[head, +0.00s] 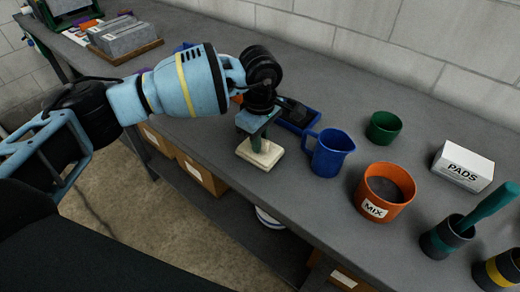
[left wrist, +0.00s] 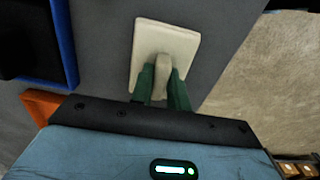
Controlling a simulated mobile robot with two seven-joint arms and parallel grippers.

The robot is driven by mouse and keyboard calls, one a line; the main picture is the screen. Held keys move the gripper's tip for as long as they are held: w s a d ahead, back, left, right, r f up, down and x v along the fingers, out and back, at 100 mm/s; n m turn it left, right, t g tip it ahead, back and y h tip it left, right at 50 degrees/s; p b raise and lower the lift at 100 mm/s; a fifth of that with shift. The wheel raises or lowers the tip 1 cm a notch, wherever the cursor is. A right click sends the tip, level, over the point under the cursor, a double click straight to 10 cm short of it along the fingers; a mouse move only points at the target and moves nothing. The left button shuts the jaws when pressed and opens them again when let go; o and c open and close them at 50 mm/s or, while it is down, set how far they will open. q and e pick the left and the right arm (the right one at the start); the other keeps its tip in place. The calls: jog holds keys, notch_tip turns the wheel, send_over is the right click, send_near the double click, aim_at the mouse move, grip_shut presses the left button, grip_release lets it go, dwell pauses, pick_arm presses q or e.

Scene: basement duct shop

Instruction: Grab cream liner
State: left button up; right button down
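The cream liner (head: 262,155) is a pale square plate with a small upright grip, at the front part of the workbench in the head view. In the left wrist view its plate (left wrist: 148,38) lies beyond the fingertips, and its grip stands between the green fingers. My left gripper (left wrist: 161,84) is shut on that grip, with a finger against each side; it also shows from above in the head view (head: 257,130). Whether the plate touches the bench or hangs just over it I cannot tell. My right gripper is not in view.
On the grey bench (head: 315,205), a blue tray (head: 312,122) lies behind the gripper. A blue jug (head: 329,153), green bowl (head: 384,127), orange MIX tub (head: 383,192) and PADS box (head: 462,167) stand to the right. The bench's front edge is near the liner.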

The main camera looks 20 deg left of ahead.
pick_arm(q)
grip_shut()
jog(key=shift+r, duration=0.15)
jog(key=shift+r, duration=0.6)
notch_tip(320, 180, up, 2)
jog(key=shift+s+r, duration=0.1)
jog(key=shift+s, duration=0.05)
jog(key=s+a+r+b, duration=0.1)
jog(key=s+a, duration=0.2)
jog(key=s, duration=1.2)
jog(key=shift+s+a+r, duration=0.15)
jog(key=shift+a+r, duration=0.05)
jog(key=shift+a, duration=0.2)
